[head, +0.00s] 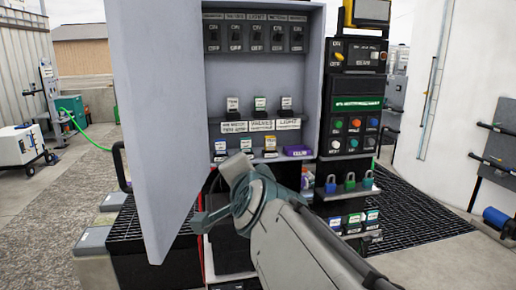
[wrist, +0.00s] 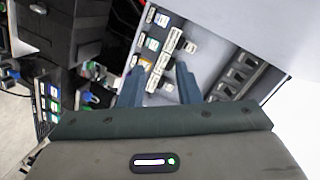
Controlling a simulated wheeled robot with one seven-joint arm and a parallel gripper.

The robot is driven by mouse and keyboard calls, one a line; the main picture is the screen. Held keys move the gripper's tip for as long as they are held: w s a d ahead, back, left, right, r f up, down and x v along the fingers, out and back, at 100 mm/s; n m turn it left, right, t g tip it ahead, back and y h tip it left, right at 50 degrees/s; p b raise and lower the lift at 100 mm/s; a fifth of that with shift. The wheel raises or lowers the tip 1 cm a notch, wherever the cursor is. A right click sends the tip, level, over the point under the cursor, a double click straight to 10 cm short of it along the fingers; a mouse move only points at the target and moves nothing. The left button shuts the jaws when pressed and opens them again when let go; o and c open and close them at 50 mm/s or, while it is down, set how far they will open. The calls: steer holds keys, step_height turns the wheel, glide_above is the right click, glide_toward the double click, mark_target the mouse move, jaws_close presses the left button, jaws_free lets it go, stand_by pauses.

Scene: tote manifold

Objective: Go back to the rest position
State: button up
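My gripper (head: 203,212) is at the end of my arm, low in front of the open grey cabinet (head: 255,85), close to the free edge of its door. In the wrist view my gripper (wrist: 158,84) shows two blue-grey fingers set well apart with nothing between them. Beyond the fingers lie the cabinet shelves with small labelled blocks (wrist: 153,43) and white label plates (wrist: 163,62), seen tilted. My arm hides the lower part of the cabinet in the head view.
The cabinet door (head: 155,110) stands open on the left, near my gripper. A black panel with buttons (head: 353,125) and coloured padlocks (head: 349,182) stands right of the cabinet. A black floor grating (head: 425,215) lies on the right. Concrete floor is open at far left.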

steer(key=s+d+f+n+g+h, duration=0.2)
steer(key=s+d+f+n+g, duration=0.3)
steer(key=s+d+f, duration=0.3)
steer(key=s+d+f+n+g+h+b, duration=0.1)
steer(key=s+d+f+n+g, duration=0.3)
steer(key=s+d+f, duration=0.5)
step_height(320, 180, down, 6)
steer(key=shift+d+r+n+g+h, duration=0.25)
steer(key=shift+d+n+g+h, duration=0.2)
steer(key=shift+d+g, duration=0.55)
